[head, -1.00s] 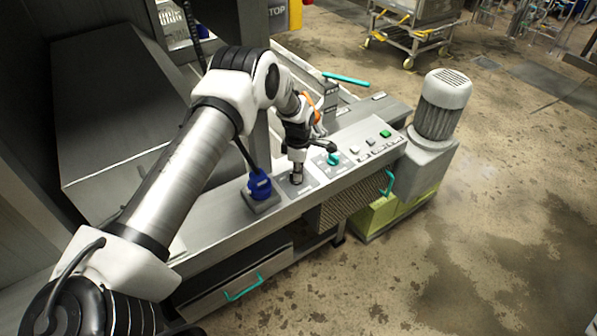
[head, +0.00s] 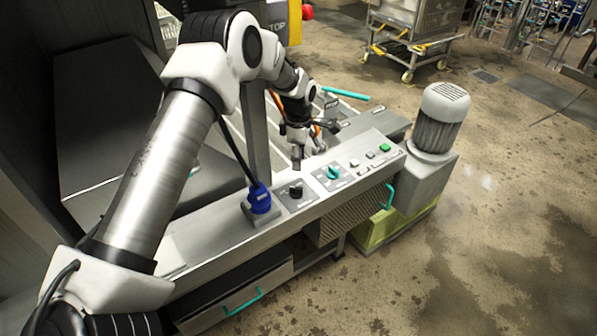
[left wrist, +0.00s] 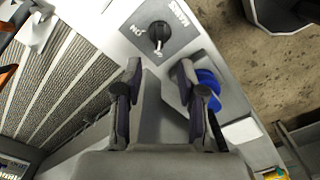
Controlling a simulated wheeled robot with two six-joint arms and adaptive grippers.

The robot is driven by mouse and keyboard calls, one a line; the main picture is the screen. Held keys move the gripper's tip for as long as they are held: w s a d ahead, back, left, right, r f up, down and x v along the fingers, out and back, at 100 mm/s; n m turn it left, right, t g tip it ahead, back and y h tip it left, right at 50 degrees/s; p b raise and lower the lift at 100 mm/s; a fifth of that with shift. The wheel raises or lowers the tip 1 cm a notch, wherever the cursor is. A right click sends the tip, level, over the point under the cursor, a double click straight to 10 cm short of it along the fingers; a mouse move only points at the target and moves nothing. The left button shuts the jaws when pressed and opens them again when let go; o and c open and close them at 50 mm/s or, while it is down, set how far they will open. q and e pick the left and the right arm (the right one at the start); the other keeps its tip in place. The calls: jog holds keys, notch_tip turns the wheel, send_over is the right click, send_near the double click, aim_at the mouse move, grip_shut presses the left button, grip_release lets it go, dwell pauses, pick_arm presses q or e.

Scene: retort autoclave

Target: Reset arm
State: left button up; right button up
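My left arm reaches in from the left over the long grey control bench. My left gripper (head: 297,162) hangs above and just behind a black rotary knob (head: 296,189) on the panel, apart from it. In the left wrist view the two fingers of my left gripper (left wrist: 160,70) are spread with nothing between them. The black knob (left wrist: 158,34) lies beyond the fingertips on a grey plate with white lettering. My right gripper is in neither view.
A blue plug (head: 260,197) with a cable stands left of the knob. A teal knob (head: 333,173) and a green button (head: 385,148) are to its right. A grey motor (head: 441,117) stands at the bench's right end.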

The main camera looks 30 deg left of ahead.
pick_arm(q)
jog(key=shift+r, duration=0.3)
